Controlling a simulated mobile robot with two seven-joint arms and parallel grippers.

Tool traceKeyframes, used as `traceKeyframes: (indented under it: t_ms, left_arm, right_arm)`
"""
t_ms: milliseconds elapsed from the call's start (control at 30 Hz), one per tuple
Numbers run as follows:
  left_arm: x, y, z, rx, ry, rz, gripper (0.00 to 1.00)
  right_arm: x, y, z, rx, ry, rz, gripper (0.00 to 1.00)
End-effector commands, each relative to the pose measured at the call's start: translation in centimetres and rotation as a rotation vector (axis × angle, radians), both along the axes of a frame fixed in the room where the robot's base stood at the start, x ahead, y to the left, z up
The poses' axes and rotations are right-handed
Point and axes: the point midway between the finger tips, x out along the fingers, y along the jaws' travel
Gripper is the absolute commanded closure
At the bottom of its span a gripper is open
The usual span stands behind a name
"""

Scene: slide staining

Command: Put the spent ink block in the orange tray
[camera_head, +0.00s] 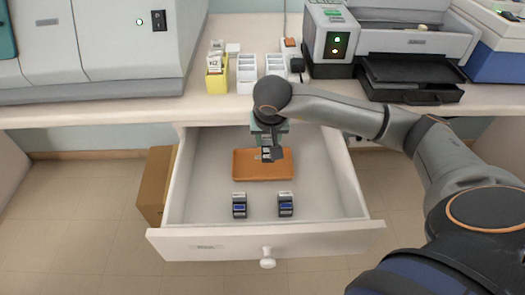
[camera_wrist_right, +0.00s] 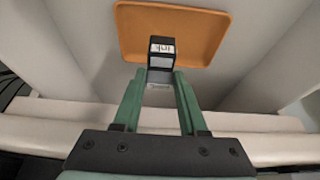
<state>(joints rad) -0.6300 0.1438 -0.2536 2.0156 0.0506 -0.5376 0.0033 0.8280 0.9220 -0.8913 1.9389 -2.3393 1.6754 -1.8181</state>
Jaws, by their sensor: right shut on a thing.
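The orange tray (camera_head: 246,172) lies flat in the open drawer, toward its back. In the right wrist view the tray (camera_wrist_right: 212,35) fills the top middle. My right gripper (camera_head: 268,150) points down over the tray. It is shut on a small black ink block with a white label (camera_wrist_right: 162,48), which shows between and beyond the green fingertips. Whether the block touches the tray floor, I cannot tell. Two more ink blocks with blue faces, left (camera_head: 239,206) and right (camera_head: 286,205), stand in the drawer in front of the tray. My left gripper is not in view.
The open drawer (camera_head: 210,240) has raised white walls and a front knob. On the counter above stand a yellow box (camera_head: 216,80), white racks (camera_head: 247,72) and a printer (camera_head: 410,45). The drawer floor beside the tray is clear.

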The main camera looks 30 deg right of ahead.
Motion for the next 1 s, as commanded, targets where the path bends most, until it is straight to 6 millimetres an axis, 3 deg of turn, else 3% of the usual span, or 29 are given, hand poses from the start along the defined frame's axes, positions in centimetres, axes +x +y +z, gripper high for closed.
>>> traceKeyframes:
  t_ms: [267,467,833,867,1000]
  left_arm:
    - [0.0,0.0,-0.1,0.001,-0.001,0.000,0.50]
    - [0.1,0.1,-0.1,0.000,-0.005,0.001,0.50]
    - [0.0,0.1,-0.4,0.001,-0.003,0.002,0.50]
    - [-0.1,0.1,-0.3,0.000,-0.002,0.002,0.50]
    - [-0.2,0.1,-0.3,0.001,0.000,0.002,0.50]
  right_arm:
    - [1.1,0.9,-1.8,0.002,0.001,0.001,1.00]
    - [1.1,0.9,-4.7,0.000,0.002,0.000,1.00]
    - [1.2,0.9,-5.2,0.000,-0.001,0.001,1.00]
    - [1.2,0.9,-5.1,0.000,-0.001,0.001,0.56]
    - [1.2,0.9,-5.0,0.000,-0.001,0.001,0.40]
